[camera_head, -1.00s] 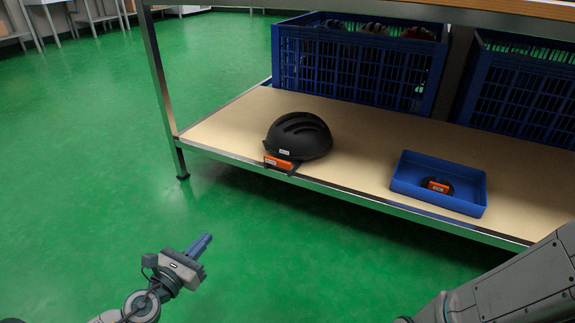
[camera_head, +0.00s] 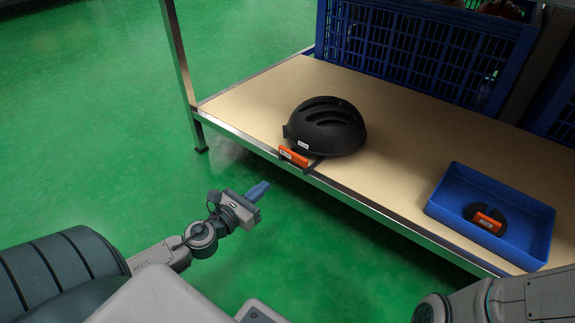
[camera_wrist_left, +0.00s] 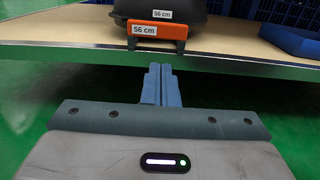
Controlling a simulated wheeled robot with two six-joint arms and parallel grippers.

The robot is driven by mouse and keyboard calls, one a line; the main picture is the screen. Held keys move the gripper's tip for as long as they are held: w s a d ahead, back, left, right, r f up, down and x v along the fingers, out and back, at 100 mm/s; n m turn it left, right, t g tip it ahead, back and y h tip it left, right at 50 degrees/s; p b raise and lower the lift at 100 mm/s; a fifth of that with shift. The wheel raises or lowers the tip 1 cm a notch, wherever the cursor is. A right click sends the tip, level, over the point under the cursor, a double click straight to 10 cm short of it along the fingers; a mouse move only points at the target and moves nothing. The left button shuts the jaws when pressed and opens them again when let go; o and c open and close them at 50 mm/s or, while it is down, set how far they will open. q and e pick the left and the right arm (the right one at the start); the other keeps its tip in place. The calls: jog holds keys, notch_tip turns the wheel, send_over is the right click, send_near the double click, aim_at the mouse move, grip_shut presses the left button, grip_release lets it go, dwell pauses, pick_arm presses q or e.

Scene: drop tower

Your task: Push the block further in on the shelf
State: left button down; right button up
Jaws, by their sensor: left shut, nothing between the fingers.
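An orange block (camera_head: 293,156) with a white label sits at the front edge of the shelf (camera_head: 251,108), on a dark base that reaches the edge, right in front of a black helmet (camera_head: 326,130). In the left wrist view the orange block (camera_wrist_left: 171,31) reads "56 cm", and the helmet behind it has the same label. My left gripper (camera_head: 262,187) is shut and empty. It is in front of the shelf edge, apart from the block. In the left wrist view its blue fingertips (camera_wrist_left: 160,70) point toward the block. My right gripper is out of view.
A blue tray (camera_head: 448,212) at the right of the shelf holds another orange piece (camera_head: 488,222) on a dark base. Blue crates (camera_head: 400,50) stand at the back. A metal leg (camera_head: 180,60) is at the shelf's left end. Bare shelf lies between helmet and tray.

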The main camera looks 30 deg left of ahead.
pick_arm(q)
jog(key=p, duration=0.6)
send_near(293, 161)
jog(key=w, duration=0.5)
jog(key=shift+w+d+r, duration=0.1)
jog(key=shift+w+d, duration=0.1)
jog(key=shift+d, duration=0.1)
jog(key=shift+w+f+p, duration=0.2)
jog(key=shift+w+p, duration=0.15)
jog(key=shift+w, duration=0.4)
jog(key=shift+w, duration=0.25)
jog(key=w, duration=0.1)
jog(key=w+p, duration=0.1)
jog(key=w, duration=0.3)
jog(key=shift+w+d+p, duration=0.25)
jog(key=shift+d+p, duration=0.05)
jog(key=shift+p, duration=0.05)
jog(key=shift+w+d, duration=0.1)
jog(key=shift+w, duration=0.45)
jog(key=shift+s+f, duration=0.1)
